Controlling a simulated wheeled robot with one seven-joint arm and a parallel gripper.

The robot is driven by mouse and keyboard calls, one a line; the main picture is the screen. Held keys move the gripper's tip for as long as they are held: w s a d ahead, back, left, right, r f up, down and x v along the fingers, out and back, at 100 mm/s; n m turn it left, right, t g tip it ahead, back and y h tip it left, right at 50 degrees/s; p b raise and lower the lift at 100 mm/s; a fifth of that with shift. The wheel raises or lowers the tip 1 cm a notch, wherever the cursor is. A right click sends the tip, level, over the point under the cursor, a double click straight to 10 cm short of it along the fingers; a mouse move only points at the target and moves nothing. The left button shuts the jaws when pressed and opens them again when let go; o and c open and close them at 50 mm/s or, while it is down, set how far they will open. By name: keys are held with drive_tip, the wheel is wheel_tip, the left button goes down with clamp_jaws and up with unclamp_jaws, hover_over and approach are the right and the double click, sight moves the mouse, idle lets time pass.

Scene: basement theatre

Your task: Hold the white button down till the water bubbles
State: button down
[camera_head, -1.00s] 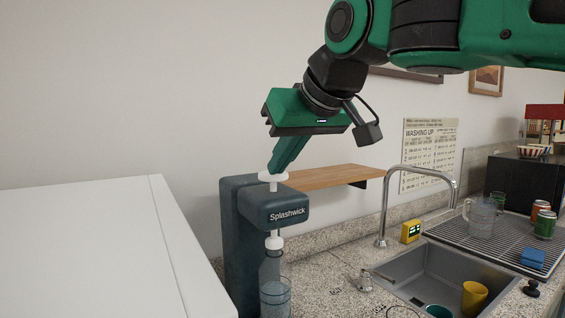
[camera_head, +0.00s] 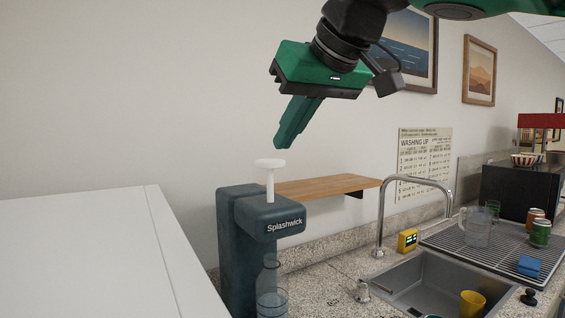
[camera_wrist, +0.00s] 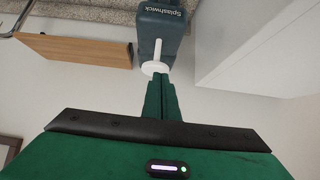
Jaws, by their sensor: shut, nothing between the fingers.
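The dark blue Splashwick machine (camera_head: 240,245) stands on the counter at the left of the sink. Its white button (camera_head: 270,163) is raised on a white stem above the top; it also shows in the wrist view (camera_wrist: 155,67). My gripper (camera_head: 280,147) is shut and empty, its green fingers pointing down. In the head view the fingertips are a little above the button, with a small gap. In the wrist view (camera_wrist: 160,84) they overlap the button's edge. A clear bottle (camera_head: 271,290) with water stands under the machine's head. I cannot make out bubbles.
A wooden shelf (camera_head: 325,186) on the wall lies behind the machine. The tap (camera_head: 382,215), sink (camera_head: 430,280) and yellow cup (camera_head: 472,303) are at right. A white surface (camera_head: 80,250) fills the left.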

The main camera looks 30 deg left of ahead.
drive_tip(key=v, duration=0.6)
drive_tip(key=shift+w, duration=0.1)
drive_tip(key=w+d+f+m+h, duration=0.2)
drive_tip(key=w+d+f, duration=0.3)
drive_tip(key=d, duration=0.4)
drive_tip(key=w+d+f+m+h, duration=0.2)
drive_tip(key=w+d+f+m, duration=0.1)
drive_tip(key=d+f, duration=0.55)
drive_tip(key=w+d+f+m+h, duration=0.2)
drive_tip(key=w+d+f, duration=0.3)
drive_tip(key=d, duration=0.6)
drive_tip(key=s+d+f+m+g+h, duration=0.1)
drive_tip(key=s+d+f+m, duration=0.15)
drive_tip(key=d+f, duration=0.5)
drive_tip(key=s+d+f+m+h, duration=0.1)
drive_tip(key=s+d+f+m, duration=0.2)
drive_tip(key=d, duration=0.7)
drive_tip(key=s+d+f+m+g, duration=0.2)
drive_tip(key=s+d+f, duration=0.4)
drive_tip(key=s+f, duration=0.2)
drive_tip(key=s+d+f+m+g, duration=0.2)
drive_tip(key=s+d+f, duration=0.5)
drive_tip(key=s, duration=0.6)
wheel_tip(320, 180, down, 3)
drive_tip(key=shift+d+r+m, duration=0.15)
drive_tip(key=shift+d+m, duration=0.05)
drive_tip(key=shift+m, duration=0.55)
